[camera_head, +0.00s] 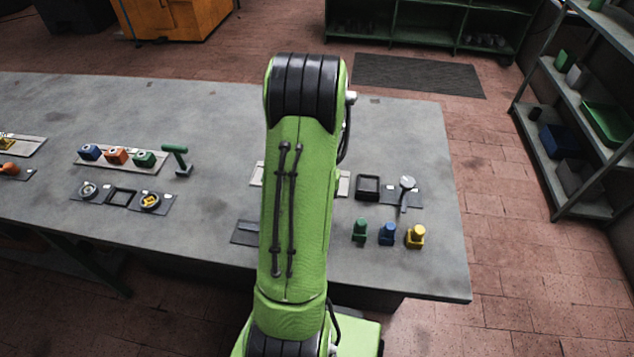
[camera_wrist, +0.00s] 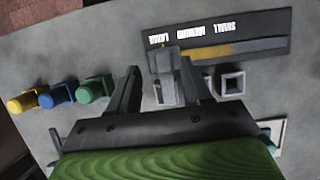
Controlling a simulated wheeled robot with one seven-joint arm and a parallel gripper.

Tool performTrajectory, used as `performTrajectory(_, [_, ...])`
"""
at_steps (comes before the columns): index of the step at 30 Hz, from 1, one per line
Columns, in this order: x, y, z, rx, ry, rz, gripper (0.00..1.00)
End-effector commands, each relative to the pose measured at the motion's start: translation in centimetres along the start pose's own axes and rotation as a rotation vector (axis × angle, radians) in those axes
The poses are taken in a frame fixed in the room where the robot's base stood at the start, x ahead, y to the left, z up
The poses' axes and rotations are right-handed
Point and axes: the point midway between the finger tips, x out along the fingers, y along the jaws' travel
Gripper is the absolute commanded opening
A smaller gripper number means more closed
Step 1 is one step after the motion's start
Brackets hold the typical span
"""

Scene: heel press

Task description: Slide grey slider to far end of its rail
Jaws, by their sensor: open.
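In the wrist view a dark panel (camera_wrist: 265,30) carries size words that read upside down and a slot-like rail with a yellowish strip (camera_wrist: 210,52). A grey slider (camera_wrist: 167,80) stands near the panel's left end in this view, by one of the words. My gripper (camera_wrist: 160,66) is open, with one finger on each side of the grey slider; I cannot tell whether either finger touches it. In the head view my arm hides the gripper and slider; only part of a dark plate (camera_head: 244,232) shows left of the arm.
Green (camera_head: 360,231), blue (camera_head: 387,233) and yellow (camera_head: 416,236) pieces stand near the table's (camera_head: 225,115) right end. A square dark frame (camera_head: 367,187) and a gauge-like round part (camera_head: 407,183) lie behind them. Coloured blocks and a green handle (camera_head: 177,158) are at left.

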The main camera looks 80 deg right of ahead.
Motion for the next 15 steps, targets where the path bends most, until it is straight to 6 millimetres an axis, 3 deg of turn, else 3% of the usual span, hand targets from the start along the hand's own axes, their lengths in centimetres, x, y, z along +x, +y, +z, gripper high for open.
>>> performTrajectory(1, [-2.0,0.0,0.1,0.001,0.006,0.001,0.49])
performTrajectory(3, [-4.1,0.1,0.1,0.001,0.007,0.001,0.49])
performTrajectory(9, [-9.3,0.1,0.1,0.003,0.004,0.001,0.49])
performTrajectory(15, [-11.7,0.1,0.1,0.003,0.000,0.001,0.49])
